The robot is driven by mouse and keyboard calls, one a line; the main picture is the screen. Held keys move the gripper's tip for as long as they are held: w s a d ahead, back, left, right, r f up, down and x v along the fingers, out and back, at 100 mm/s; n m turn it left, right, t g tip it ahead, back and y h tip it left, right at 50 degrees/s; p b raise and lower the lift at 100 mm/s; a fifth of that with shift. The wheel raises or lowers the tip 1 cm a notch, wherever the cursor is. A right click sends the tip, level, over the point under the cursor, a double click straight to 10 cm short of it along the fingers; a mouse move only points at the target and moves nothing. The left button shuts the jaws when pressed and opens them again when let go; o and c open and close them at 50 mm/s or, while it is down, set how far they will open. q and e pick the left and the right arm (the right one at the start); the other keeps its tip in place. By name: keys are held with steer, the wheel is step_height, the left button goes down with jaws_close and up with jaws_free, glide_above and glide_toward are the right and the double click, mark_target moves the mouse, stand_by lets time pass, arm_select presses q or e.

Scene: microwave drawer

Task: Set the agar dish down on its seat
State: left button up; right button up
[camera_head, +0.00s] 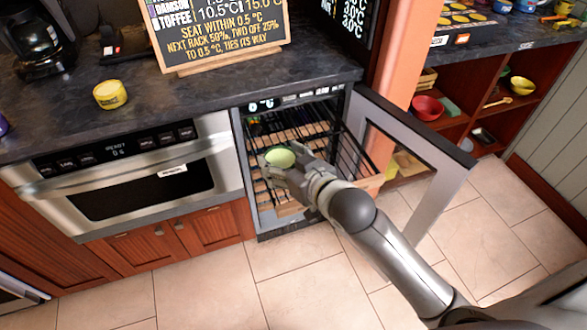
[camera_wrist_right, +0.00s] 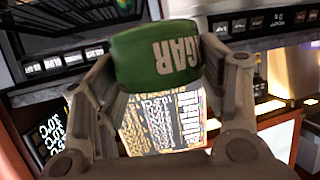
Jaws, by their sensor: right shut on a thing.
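The agar dish (camera_head: 280,157) is a small round green dish with a paler top. In the right wrist view the dish (camera_wrist_right: 155,52) shows white letters "GAR" upside down. My right gripper (camera_head: 290,172) is shut on it, with a finger on each side. It holds the dish in front of the open cooler (camera_head: 243,165), over its slatted wooden racks (camera_head: 290,125). One rack is partly pulled out. I cannot tell which spot is the dish's seat or how high the dish is above the rack. My left gripper is in neither view.
The cooler's glass door (camera_head: 425,160) stands open to the right, close to my right arm. A steel microwave drawer (camera_head: 135,180) is at left. On the dark counter stand a yellow tub (camera_head: 110,95) and a chalkboard sign (camera_head: 215,35). Red shelves (camera_head: 455,130) stand at right.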

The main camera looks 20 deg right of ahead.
steer(key=w+d+f, duration=0.1)
steer(key=w+f, duration=0.1)
steer(key=w+d+f, duration=0.3)
steer(key=w+f, duration=0.1)
steer(key=shift+d+f+b, duration=0.15)
steer(key=shift+f+b, duration=0.25)
steer(key=shift+f, duration=1.6)
steer(key=o, duration=1.2)
steer(key=shift+f, duration=0.15)
steer(key=shift+s, duration=0.1)
steer(key=v, duration=1.2)
